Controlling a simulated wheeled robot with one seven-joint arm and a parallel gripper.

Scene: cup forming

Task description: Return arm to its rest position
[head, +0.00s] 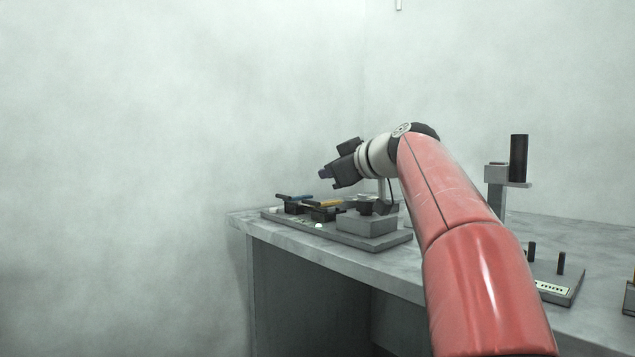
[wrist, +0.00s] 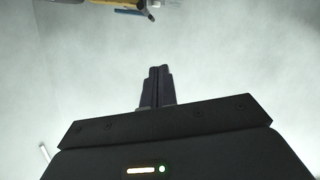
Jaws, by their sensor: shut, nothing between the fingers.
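My red arm reaches up from the lower right in the head view and bends at a dark joint to my gripper (head: 323,173). The gripper points left and slightly down, above the left end of the workbench and apart from the things on it. In the wrist view its two dark fingers (wrist: 161,72) stand side by side, shut with nothing between them. The pale wall lies beyond them. A small part of the bench gear, with a yellow piece (wrist: 100,2), shows at the top edge of the wrist view.
A grey workbench (head: 340,262) runs from the centre to the right. A dark base plate (head: 390,243) carries tools with blue (head: 300,197) and yellow (head: 325,203) parts. A stand with a black cylinder (head: 518,158) and a pegged plate (head: 570,285) are at right. The left side is free.

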